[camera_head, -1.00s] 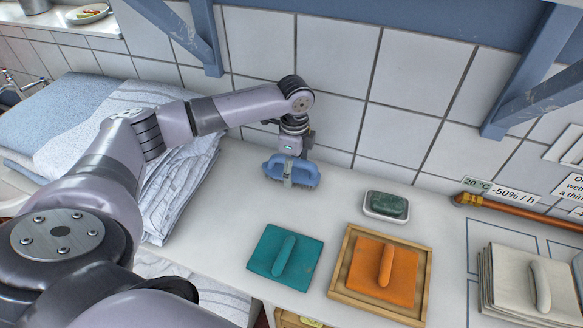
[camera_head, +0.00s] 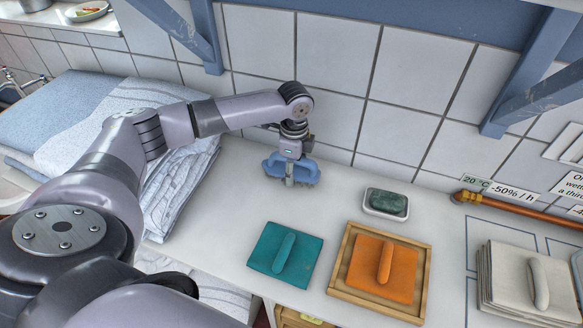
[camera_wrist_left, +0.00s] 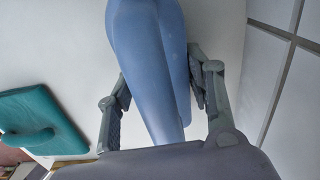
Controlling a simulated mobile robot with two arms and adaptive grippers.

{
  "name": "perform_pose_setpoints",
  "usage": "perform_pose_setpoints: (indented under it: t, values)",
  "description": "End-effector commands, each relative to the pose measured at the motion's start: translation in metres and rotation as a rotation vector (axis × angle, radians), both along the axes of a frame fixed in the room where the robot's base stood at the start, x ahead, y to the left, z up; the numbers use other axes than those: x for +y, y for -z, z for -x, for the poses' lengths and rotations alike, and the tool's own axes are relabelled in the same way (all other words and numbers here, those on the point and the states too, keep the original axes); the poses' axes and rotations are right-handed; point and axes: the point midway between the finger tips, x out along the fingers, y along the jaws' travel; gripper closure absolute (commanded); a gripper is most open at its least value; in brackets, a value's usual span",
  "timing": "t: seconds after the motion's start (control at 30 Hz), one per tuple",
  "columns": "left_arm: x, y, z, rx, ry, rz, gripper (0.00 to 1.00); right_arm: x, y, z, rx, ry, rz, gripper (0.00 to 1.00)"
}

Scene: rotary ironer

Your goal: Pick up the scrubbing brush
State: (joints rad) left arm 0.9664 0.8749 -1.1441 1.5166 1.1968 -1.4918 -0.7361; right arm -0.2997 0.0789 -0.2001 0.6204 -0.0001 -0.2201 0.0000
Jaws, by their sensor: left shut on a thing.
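The blue scrubbing brush (camera_head: 306,170) is at the back of the white counter, near the tiled wall, with bristles showing along its lower edge. My left gripper (camera_head: 290,178) comes down on it from above and is shut on it. In the left wrist view the blue brush (camera_wrist_left: 155,70) lies between the two grey fingers of the gripper (camera_wrist_left: 158,95). Whether the bristles touch the counter I cannot tell. My right gripper is not in view.
A teal cloth (camera_head: 262,262) with a handle lies in front of the brush. An orange cloth (camera_head: 400,275) lies in a wooden tray (camera_head: 338,270). A green soap (camera_head: 388,203) sits in a white dish. Folded laundry (camera_head: 170,190) is at the left. A copper pipe (camera_head: 515,208) runs at right.

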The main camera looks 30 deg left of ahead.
Motion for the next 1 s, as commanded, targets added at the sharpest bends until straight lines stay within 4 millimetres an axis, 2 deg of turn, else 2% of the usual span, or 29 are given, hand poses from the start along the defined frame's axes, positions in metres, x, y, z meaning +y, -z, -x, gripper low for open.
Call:
perform_pose_setpoints:
  t: [0.27, 0.63, 0.83, 1.0]
  values:
    - [0.0, -0.001, 0.0, -0.001, 0.0, 0.0, 0.83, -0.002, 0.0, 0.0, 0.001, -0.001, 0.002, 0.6]
    - [0.0, -0.008, -0.001, -0.002, 0.0, 0.0, 0.83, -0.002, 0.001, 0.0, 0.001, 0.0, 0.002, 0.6]
    - [0.0, -0.035, -0.001, -0.006, 0.0, 0.002, 0.83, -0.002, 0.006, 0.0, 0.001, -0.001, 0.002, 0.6]
    - [0.0, -0.081, -0.002, -0.009, 0.0, 0.002, 0.83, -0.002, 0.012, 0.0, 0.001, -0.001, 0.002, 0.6]
